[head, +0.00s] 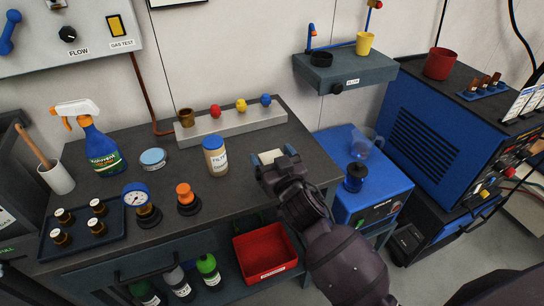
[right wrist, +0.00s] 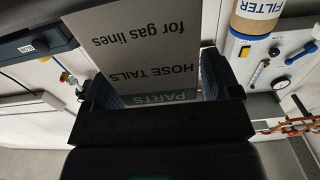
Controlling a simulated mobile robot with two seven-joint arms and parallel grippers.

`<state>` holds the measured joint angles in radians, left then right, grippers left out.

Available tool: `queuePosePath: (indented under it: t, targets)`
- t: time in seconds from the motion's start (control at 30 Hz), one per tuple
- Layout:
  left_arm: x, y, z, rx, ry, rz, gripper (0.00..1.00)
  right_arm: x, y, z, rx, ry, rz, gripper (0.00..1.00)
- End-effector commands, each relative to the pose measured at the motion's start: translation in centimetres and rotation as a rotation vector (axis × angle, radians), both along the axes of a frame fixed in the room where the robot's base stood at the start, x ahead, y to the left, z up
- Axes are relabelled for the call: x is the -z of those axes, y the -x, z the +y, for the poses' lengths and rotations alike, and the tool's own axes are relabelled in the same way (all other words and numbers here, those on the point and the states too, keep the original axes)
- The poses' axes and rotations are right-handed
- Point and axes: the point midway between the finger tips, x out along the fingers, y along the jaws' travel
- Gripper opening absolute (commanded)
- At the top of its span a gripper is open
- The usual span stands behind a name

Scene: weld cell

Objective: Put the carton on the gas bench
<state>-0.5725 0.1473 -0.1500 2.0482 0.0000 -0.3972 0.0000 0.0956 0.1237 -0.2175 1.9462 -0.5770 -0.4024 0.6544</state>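The carton (head: 270,156) shows in the head view as a small pale top between the fingertips of my right gripper (head: 276,159). In the right wrist view the carton (right wrist: 150,50) is grey and white with a green band, lettered "PARTS", "HOSE TAILS" and "for gas lines". The blue finger pads lie along both its sides, and the right gripper is shut on it. The gripper is over the right part of the dark-topped bench (head: 135,190), below the "GAS TEST" panel. I cannot tell whether the carton touches the top. My left gripper is out of view.
A filter jar (head: 215,157) stands just left of the carton. A rail with coloured knobs (head: 231,124) lies behind. A spray bottle (head: 98,145), gauge (head: 137,196), orange-topped fitting (head: 186,197) and tray of small bottles (head: 68,242) occupy the left. A blue unit (head: 372,197) stands at the right.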

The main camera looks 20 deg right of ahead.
Motion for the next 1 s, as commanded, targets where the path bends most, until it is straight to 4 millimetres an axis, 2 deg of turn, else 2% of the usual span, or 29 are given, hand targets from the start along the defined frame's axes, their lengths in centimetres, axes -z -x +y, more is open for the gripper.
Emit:
queuePosePath:
  t: [0.37, 0.43, 1.0]
  targets:
    - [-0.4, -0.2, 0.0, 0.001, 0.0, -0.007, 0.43, -0.6, 0.0, 0.0, 0.0, 0.001, -0.002, 0.87]
    - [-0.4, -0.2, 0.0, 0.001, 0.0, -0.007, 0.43, -0.3, 0.6, 0.0, 0.001, -0.001, 0.001, 0.87]
    - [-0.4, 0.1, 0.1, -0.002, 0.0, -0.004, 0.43, -0.3, 9.4, -0.4, 0.002, -0.001, 0.002, 0.87]
